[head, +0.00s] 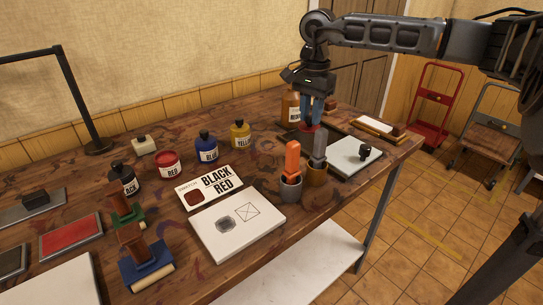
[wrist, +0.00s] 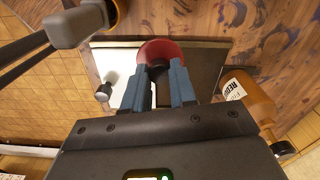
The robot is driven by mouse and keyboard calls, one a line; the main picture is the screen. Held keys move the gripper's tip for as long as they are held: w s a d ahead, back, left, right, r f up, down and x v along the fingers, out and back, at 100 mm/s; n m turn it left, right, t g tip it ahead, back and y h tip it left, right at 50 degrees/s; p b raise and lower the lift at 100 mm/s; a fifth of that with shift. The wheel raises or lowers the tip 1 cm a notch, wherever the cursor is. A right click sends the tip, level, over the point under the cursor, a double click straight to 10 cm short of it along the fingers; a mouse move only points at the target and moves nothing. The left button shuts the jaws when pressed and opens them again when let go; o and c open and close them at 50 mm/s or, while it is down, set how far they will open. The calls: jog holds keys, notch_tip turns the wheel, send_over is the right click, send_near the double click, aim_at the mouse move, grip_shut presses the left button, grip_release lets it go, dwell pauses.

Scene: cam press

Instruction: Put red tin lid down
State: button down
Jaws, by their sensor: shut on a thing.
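The red tin lid (wrist: 160,48) is held between the fingertips of my gripper (wrist: 158,88), which is shut on it. In the head view the lid (head: 309,128) shows as a small red edge under my gripper (head: 312,116). It is over or close to a dark flat slab (head: 290,135) on the bench; I cannot tell whether it touches. The slab also shows behind the lid in the wrist view (wrist: 208,62). The red tin (head: 168,166) stands apart to the left, with a red top.
An amber bottle (head: 290,108) stands close to my gripper. A pale plate with a black knob (head: 345,165) lies right. Blue (head: 206,148) and yellow (head: 240,136) jars stand left.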

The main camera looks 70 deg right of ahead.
jog(key=w+a+f, duration=0.1)
jog(key=w+f, duration=0.1)
jog(key=w, duration=0.1)
jog(key=w+a+f+p, duration=0.1)
jog(key=w+a+f, duration=0.1)
jog(key=w, duration=0.1)
jog(key=w+a+f+p, duration=0.1)
jog(key=w+a+f, duration=0.1)
jog(key=shift+w+a, duration=0.1)
jog(key=shift+w, duration=0.3)
jog(key=shift+f+p, duration=0.75)
jog(key=shift+f, duration=1.3)
jog(key=shift+f, duration=0.15)
jog(key=c, duration=0.9)
grip_release()
notch_tip(320, 180, up, 12)
jog(key=shift+r+b, duration=0.15)
jog(key=shift+b, duration=1.1)
